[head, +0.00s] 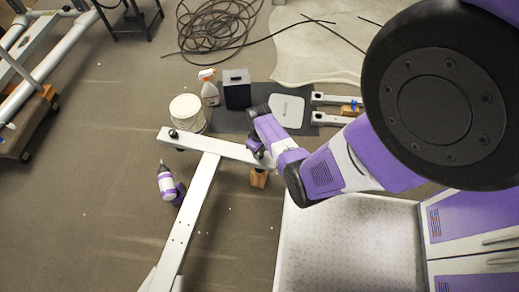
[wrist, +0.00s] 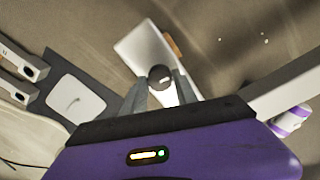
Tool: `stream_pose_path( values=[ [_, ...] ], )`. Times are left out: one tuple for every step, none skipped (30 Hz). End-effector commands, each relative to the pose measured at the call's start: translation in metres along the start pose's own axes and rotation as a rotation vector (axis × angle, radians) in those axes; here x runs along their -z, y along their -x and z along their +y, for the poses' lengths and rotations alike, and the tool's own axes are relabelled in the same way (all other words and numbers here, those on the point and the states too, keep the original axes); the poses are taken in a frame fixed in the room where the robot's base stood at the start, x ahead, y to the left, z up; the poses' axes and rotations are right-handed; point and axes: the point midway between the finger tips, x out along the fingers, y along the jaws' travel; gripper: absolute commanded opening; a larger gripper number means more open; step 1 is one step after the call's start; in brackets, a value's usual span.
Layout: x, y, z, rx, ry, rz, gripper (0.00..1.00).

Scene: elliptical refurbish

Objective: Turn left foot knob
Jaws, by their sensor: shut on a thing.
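The white T-shaped frame (head: 196,190) lies on the floor with its crossbar toward the back. A dark round foot knob (head: 173,133) stands at the crossbar's left end, clear of my gripper. My gripper (head: 258,152) is at the crossbar's right end, and the arm largely hides that spot in the head view. In the wrist view, my gripper's two grey fingers (wrist: 162,88) are on either side of another dark round foot knob (wrist: 160,75), shut on it. The white bar end (wrist: 143,48) extends beyond this knob. How far the knob is turned cannot be told.
A wooden block (head: 259,178) is under the crossbar's right end. A purple-and-white tool (head: 170,185) lies left of the frame. A white bucket (head: 188,112), spray bottle (head: 209,90) and black box (head: 237,89) stand behind. A metal-topped cabinet (head: 345,245) is at front right.

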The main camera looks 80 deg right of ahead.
Motion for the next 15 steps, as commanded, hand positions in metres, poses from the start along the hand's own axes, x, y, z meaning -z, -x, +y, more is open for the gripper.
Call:
stream_pose_path(
  values=[
    [-0.0007,0.0013,-0.0010,0.002,-0.039,-0.003,0.00],
    [-0.0008,0.0012,-0.0008,0.002,-0.064,-0.003,0.00],
    [-0.0009,0.0010,-0.0006,0.001,-0.096,-0.003,0.00],
    [-0.0008,0.0010,-0.0006,0.001,-0.119,-0.003,0.00],
    [-0.0006,0.0009,-0.0007,0.001,-0.140,-0.003,0.00],
    [-0.0005,0.0009,-0.0007,0.001,-0.167,-0.002,0.00],
    [-0.0005,0.0009,-0.0006,0.001,-0.187,-0.002,0.00],
    [-0.0005,0.0008,-0.0005,0.001,-0.205,-0.002,0.00],
    [-0.0007,0.0007,-0.0005,0.001,-0.228,-0.003,0.00],
    [-0.0008,0.0006,-0.0005,0.001,-0.244,-0.003,0.00],
    [-0.0009,0.0005,-0.0006,0.001,-0.258,-0.003,0.00],
    [-0.0010,0.0003,-0.0007,0.001,-0.277,-0.004,0.00],
    [-0.0011,0.0002,-0.0007,0.001,-0.288,-0.004,0.00],
    [-0.0011,0.0001,-0.0007,0.001,-0.300,-0.004,0.00],
    [-0.0011,0.0000,-0.0007,0.001,-0.312,-0.004,0.00]
  ],
)
